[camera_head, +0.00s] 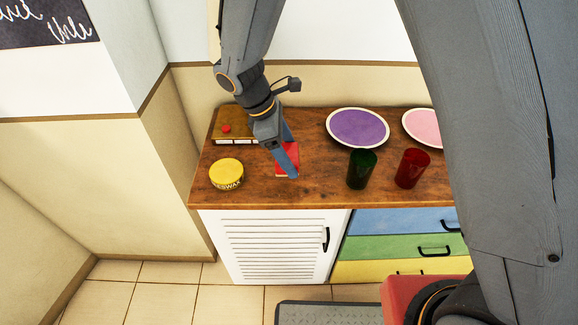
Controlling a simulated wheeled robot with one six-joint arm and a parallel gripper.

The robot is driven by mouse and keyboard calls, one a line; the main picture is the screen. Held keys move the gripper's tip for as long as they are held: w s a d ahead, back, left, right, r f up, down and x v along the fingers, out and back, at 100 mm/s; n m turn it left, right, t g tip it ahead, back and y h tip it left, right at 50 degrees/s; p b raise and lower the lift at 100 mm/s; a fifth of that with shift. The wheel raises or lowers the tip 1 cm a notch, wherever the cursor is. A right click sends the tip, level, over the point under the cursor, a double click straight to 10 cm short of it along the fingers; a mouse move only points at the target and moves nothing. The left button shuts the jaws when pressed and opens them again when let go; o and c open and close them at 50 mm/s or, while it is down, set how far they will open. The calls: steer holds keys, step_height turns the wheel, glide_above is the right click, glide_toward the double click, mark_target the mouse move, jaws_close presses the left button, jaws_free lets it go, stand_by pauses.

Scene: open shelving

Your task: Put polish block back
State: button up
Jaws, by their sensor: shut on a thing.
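A red block (283,152), which I take to be the polish block, is between the fingers of my gripper (289,162) over the wooden top of the cabinet. My gripper points down and is shut on it. The fingers and wrist cover part of the block. I cannot tell whether its underside touches the wood. A yellow round tin (226,171) with "BEESWAX" lettering stands to the left of the block. A wooden box (235,122) with a red piece on its top lies behind the tin, near the wall.
A purple plate (357,127) and a pink plate (424,126) lie at the back right. A dark green cup (361,170) and a red cup (412,168) stand in front of them. The wooden top (320,190) is bare between block and green cup.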

steer(key=shift+f+p, duration=0.65)
steer(key=shift+f, duration=2.25)
steer(key=shift+f, duration=0.1)
steer(key=o, duration=0.9)
steer(key=shift+o, duration=0.2)
steer(key=b+v, duration=0.3)
steer(key=v, duration=0.9)
steer(key=s+d+m+y, duration=0.2)
steer(key=s+d+m, duration=0.2)
steer(key=d+m, duration=0.5)
steer(key=s+d+r+m+t+y, duration=0.1)
steer(key=s+d+m, duration=0.4)
steer(key=d, duration=1.2)
steer(key=m+y, duration=0.1)
steer(key=m, duration=0.3)
steer(key=shift+d+r+m, duration=0.2)
steer(key=shift+m, duration=0.2)
